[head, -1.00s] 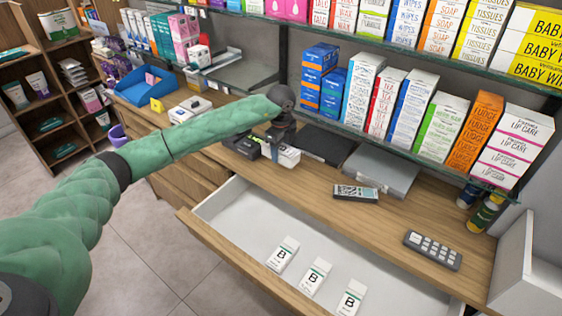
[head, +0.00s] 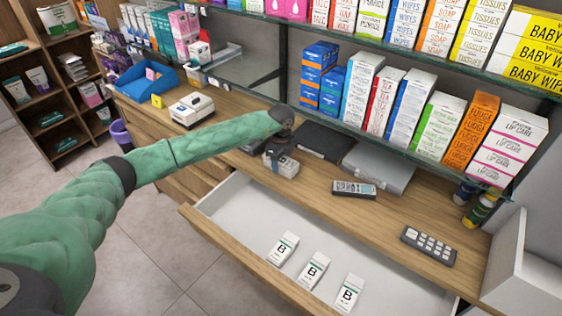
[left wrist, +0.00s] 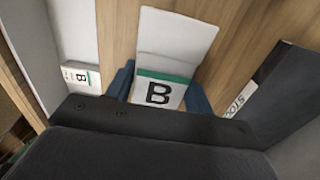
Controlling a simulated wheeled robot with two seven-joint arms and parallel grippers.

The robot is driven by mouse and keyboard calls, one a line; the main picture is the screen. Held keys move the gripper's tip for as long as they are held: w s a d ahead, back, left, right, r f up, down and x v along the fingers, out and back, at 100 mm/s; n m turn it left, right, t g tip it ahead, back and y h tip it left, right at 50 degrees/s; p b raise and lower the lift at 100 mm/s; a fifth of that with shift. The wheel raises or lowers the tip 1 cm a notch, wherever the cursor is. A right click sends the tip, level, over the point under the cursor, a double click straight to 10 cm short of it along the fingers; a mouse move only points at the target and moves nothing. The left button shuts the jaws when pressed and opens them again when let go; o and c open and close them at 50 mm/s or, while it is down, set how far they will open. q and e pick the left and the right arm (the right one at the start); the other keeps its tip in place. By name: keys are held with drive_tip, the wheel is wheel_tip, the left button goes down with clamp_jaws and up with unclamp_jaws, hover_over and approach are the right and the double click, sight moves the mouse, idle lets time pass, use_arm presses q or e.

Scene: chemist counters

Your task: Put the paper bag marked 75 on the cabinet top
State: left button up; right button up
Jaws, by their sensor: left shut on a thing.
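My left gripper (head: 278,152) is shut on a white paper bag (head: 286,166) above the front part of the wooden cabinet top (head: 385,222). In the left wrist view the held bag (left wrist: 158,92) has a green band and a large black B between the blue fingers. I cannot tell whether it touches the wood. I can read no 75 on any bag. Three similar white bags marked B, one of them the left bag (head: 283,249), lie in the open drawer (head: 235,212). My right gripper is not in view.
A phone-like device (head: 353,190), a grey keypad (head: 429,246), a closed grey laptop (head: 380,166) and a dark flat case (head: 322,141) lie on the cabinet top. A glass shelf with boxes hangs over its back. Bare wood shows between the phone-like device and keypad.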

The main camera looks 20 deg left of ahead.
sight(281, 160)
use_arm(q)
drive_tip(key=shift+f, duration=0.1)
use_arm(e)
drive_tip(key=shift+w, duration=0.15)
use_arm(q)
drive_tip(key=o, duration=1)
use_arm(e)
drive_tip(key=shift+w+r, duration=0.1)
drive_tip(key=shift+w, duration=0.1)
use_arm(q)
drive_tip(key=shift+o, duration=0.2)
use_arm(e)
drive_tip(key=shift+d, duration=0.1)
